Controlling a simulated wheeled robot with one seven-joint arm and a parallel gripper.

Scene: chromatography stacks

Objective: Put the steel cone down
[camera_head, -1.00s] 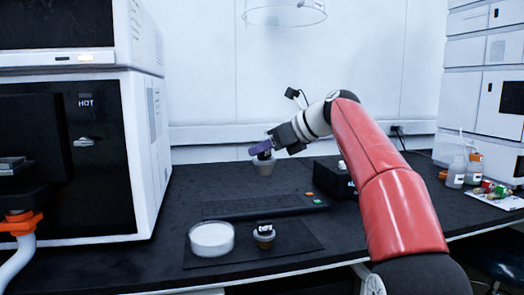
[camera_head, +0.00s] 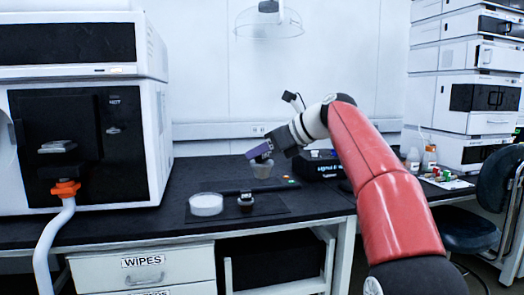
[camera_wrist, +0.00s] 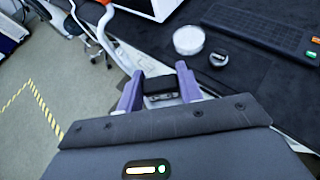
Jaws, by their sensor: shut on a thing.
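My gripper (camera_head: 259,152) has purple fingers, which also show in the wrist view (camera_wrist: 158,90). It is shut on the steel cone (camera_head: 262,170), a greyish tapered piece hanging below the fingers, small in the head view. In the wrist view a dark block with a pale marked face (camera_wrist: 160,86), apparently its top, sits between the fingers. The cone is held up in the air, and its clearance above the bench is hard to judge. A dark mat (camera_head: 275,208) lies on the bench near the front edge.
On the mat stand a white round dish (camera_head: 206,205) and a small dark-topped pot (camera_head: 246,203). A keyboard-like strip (camera_wrist: 262,30) lies behind. A white instrument (camera_head: 155,140) stands left, a black box (camera_head: 318,168) right. Wipes drawers (camera_head: 143,270) are below the bench.

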